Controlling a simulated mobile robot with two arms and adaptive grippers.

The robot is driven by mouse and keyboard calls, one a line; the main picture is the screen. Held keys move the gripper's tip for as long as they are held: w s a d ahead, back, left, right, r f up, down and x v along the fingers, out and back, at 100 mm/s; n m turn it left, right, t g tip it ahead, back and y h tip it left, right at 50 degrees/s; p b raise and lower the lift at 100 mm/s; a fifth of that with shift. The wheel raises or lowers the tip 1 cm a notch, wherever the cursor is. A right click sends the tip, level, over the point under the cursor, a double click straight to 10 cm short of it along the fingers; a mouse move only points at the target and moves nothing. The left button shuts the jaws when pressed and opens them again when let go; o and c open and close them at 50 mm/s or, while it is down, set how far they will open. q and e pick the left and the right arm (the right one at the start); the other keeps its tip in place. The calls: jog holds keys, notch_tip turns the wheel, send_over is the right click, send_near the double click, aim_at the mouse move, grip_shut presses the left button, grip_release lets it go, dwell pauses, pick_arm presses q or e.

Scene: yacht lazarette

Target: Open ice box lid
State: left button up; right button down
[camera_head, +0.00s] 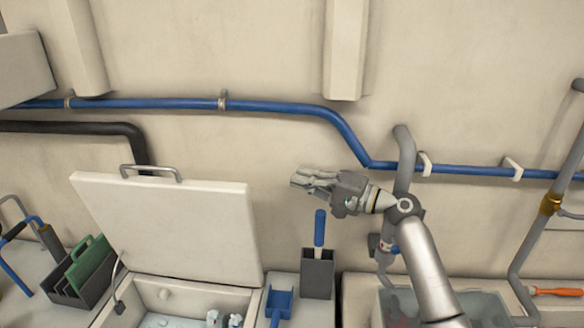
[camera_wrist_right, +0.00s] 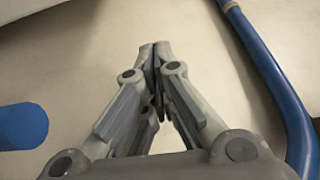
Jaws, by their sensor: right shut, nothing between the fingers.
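The ice box lid (camera_head: 165,225) is a white panel that stands raised, leaning back near upright against the wall side. A grey handle (camera_head: 151,170) is on its top edge. The ice box (camera_head: 185,296) below it is uncovered, with ice and small bottles (camera_head: 225,319) at the bottom of the view. My right gripper (camera_head: 295,179) is to the right of the lid, apart from it, with its fingers pointing left. In the right wrist view its fingertips (camera_wrist_right: 154,46) meet, with nothing between them. My left gripper is not in view.
A blue pipe (camera_head: 285,108) runs along the wall behind. A grey holder (camera_head: 317,273) with a blue-handled tool (camera_head: 320,228) stands below my right gripper. A blue scoop (camera_head: 279,303) is beside the box. A dark rack (camera_head: 80,285) with a green board is left.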

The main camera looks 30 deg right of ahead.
jog(key=a+p+x, duration=0.1)
jog(key=p+x, duration=0.3)
jog(key=x, duration=0.6)
jog(key=s, duration=0.1)
jog(key=s+a+p, duration=0.1)
jog(key=s+p, duration=0.1)
jog(key=s, duration=0.1)
jog(key=shift+a+f, duration=0.25)
jog(key=shift+a, duration=0.1)
jog(key=shift+w, duration=0.1)
